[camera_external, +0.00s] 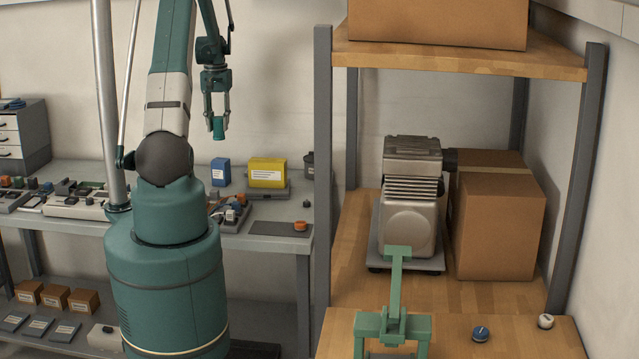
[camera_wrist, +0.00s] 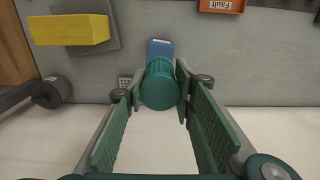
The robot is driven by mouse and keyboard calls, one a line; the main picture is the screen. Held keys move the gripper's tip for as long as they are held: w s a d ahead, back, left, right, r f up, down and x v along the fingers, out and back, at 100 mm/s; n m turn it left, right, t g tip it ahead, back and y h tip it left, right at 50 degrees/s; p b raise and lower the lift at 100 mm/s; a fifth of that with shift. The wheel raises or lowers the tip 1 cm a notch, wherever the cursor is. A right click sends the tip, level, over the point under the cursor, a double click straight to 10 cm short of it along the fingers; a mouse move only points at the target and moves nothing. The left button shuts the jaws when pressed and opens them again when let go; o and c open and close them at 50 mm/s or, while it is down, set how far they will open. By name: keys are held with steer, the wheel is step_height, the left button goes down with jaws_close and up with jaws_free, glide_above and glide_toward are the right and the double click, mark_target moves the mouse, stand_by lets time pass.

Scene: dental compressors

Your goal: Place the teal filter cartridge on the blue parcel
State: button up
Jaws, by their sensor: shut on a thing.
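The teal filter cartridge (camera_external: 218,127) hangs upright from my gripper (camera_external: 216,117) in the external view, well above the bench. In the wrist view the cartridge (camera_wrist: 160,90) is a round teal cylinder between the tips of my gripper (camera_wrist: 162,78), which is shut on it. The blue parcel (camera_external: 220,174) stands upright on the bench, almost straight below the cartridge in the external view, with a clear gap between. The wrist view shows the parcel's blue top (camera_wrist: 160,47) just beyond the cartridge, which partly hides it.
A yellow box (camera_external: 267,172) on a grey base stands right of the parcel. An orange piece (camera_external: 300,226) lies near the bench's front right edge. A shelf post (camera_external: 323,150) rises right of the bench. Small parts and trays (camera_external: 70,204) crowd the bench's left.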

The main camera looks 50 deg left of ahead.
mark_target(218, 118)
steer(key=shift+f+p, duration=0.3)
steer(key=shift+f, duration=1.95)
steer(key=shift+f, duration=0.15)
steer(key=shift+f+p, duration=0.3)
steer(key=shift+f, duration=1.4)
steer(key=shift+f, duration=0.2)
steer(key=o, duration=0.9)
steer(key=shift+r, duration=0.2)
steer(key=shift+r+b, duration=0.8)
steer(key=shift+r, duration=5.2)
